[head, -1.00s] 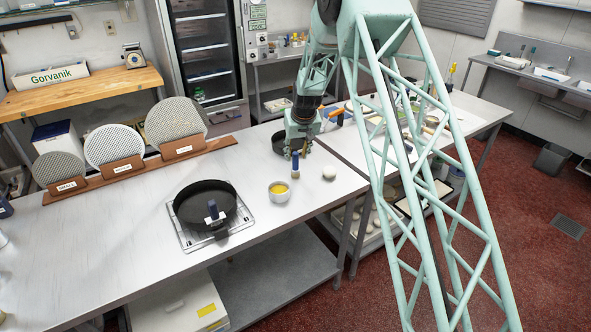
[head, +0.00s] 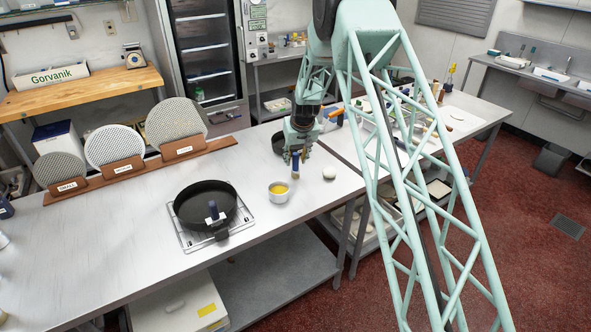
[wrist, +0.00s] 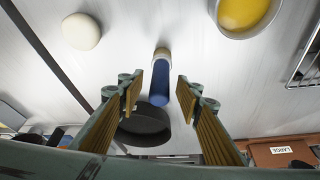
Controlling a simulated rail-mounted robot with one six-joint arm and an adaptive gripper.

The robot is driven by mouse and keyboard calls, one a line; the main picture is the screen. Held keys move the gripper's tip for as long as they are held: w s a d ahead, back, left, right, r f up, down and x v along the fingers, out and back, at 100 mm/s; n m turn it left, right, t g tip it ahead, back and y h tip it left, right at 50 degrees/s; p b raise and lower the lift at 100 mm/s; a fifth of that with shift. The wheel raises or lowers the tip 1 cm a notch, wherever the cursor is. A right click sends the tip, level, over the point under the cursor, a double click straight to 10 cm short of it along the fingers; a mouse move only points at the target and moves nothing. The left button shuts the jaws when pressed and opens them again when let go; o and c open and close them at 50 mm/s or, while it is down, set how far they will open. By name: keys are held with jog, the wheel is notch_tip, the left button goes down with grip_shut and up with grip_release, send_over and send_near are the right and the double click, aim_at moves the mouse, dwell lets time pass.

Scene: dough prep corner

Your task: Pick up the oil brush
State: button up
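The oil brush (head: 295,166) stands upright on the steel table, blue handle up, just behind the oil bowl. In the wrist view the brush (wrist: 160,88) shows as a blue handle with a pale lower end, between my two fingers. My gripper (head: 295,154) is over the top of the brush. It is open in the wrist view (wrist: 158,92), with a gap visible on each side of the handle. The bowl of yellow oil (head: 279,191) stands close by and also shows at the top of the wrist view (wrist: 244,14).
A dough ball (head: 329,172) lies right of the brush. A black pan (head: 281,143) sits behind my gripper. Another black pan (head: 193,203) rests on a wire rack at the left front. Round screens (head: 177,122) stand in wooden holders at the back.

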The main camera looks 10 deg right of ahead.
jog(key=shift+x, duration=0.85)
jog(key=shift+r, duration=0.1)
jog(key=shift+c, duration=0.7)
jog(key=c, duration=0.8)
